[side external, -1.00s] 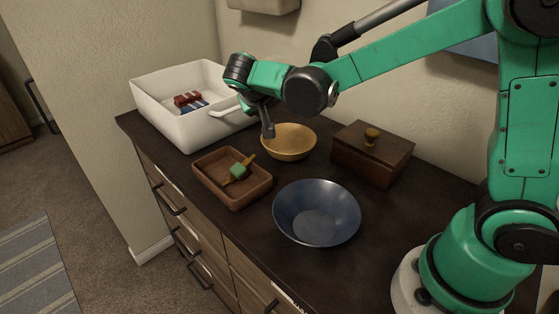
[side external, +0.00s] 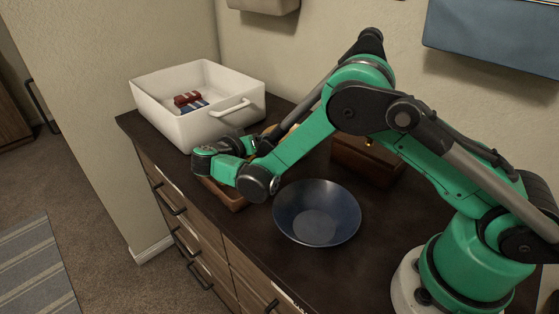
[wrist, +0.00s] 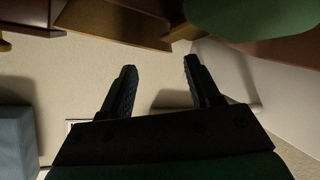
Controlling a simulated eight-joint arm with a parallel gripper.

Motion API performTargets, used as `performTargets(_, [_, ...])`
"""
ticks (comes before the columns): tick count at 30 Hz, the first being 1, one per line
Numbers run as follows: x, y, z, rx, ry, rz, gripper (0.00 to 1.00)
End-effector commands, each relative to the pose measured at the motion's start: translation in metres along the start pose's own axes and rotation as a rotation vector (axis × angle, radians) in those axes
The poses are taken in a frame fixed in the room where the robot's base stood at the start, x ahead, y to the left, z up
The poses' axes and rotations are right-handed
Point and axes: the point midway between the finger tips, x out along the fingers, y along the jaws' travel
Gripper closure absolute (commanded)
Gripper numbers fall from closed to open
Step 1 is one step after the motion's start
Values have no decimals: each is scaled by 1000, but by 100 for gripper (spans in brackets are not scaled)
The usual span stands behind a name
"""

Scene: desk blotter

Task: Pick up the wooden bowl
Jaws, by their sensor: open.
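The wooden bowl (side external: 269,130) is mostly hidden behind my arm in the side view; only a bit of its tan rim shows between the white bin and the wooden box. My gripper's end of the arm is over the reddish-brown tray, to the left of and in front of the bowl; its fingers cannot be made out there. In the wrist view my gripper (wrist: 159,68) is open, with two dark fingers apart and nothing between them. The bowl cannot be made out in the wrist view.
A white bin (side external: 190,128) with red and blue items stands at the back left. The reddish-brown tray (side external: 234,201) is partly covered by my arm. A dark blue bowl (side external: 317,213) is at the front. A wooden box (side external: 368,165) stands behind it, partly hidden.

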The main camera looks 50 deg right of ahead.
Motion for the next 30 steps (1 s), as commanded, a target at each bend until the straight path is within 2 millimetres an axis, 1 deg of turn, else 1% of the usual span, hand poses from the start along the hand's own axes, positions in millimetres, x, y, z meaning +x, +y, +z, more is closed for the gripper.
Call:
performTargets(1, [3, -4, 7, 0, 0, 0, 44])
performTargets(3, [17, -2, 6, 2, -2, 4, 44])
performTargets(6, [28, -2, 6, 2, -2, 2, 44])
performTargets(9, [32, -2, 5, 0, -1, 0, 44])
performTargets(14, [33, -2, 5, 0, -1, -1, 44])
performTargets(15, [32, -2, 5, 0, -1, -1, 47])
performTargets(17, [32, -2, 5, 0, -1, -1, 64])
performTargets(18, [32, -2, 5, 0, 0, -1, 75])
performTargets(21, [32, -2, 5, 0, 0, -1, 100])
performTargets(30, [32, -2, 5, -1, 0, -1, 100])
